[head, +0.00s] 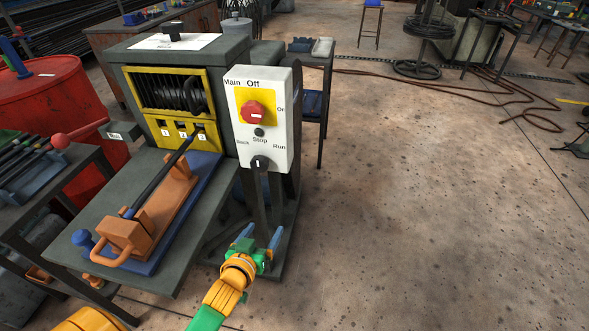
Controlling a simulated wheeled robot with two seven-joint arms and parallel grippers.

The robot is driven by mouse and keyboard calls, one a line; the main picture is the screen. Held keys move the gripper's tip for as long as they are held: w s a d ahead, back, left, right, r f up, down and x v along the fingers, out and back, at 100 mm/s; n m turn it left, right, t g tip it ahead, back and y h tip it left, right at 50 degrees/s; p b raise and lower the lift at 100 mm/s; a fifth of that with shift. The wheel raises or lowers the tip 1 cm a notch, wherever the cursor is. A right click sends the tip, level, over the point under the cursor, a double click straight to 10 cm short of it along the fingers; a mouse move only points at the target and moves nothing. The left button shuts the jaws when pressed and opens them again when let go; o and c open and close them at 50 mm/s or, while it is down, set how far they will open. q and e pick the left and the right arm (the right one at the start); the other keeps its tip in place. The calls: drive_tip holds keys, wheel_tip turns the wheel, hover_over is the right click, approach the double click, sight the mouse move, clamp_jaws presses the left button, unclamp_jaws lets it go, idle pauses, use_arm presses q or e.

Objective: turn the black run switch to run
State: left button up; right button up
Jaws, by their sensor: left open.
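The black run switch (260,164) is a round knob low on the white control panel (237,118). Its white mark points roughly up at Stop, between the Back label on the left and the Run label on the right. A red main knob (254,112) on a yellow plate sits above it, with a small black button (259,132) between them. My left gripper (262,232) is below the panel in the head view, apart from the switch, with its two blue fingers spread and nothing between them. My right gripper does not show.
The grey capstan machine (130,57) has a yellow-framed drum opening. A shelf in front carries a blue base (205,165) with an orange fixture and dark bar. A red barrel (50,110) stands left. Open floor (420,220) lies to the right; a hose (480,85) runs farther back.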

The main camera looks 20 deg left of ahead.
use_arm(q)
wheel_tip(320, 180, up, 4)
drive_tip(key=w+f+t, duration=0.1)
drive_tip(key=n+t+y+b, duration=0.2)
drive_tip(key=t, duration=0.1)
approach(259, 168)
drive_tip(key=w, duration=0.2)
drive_tip(key=x, duration=0.7)
drive_tip(key=shift+w+a, duration=0.15)
drive_tip(key=shift+a, duration=0.2)
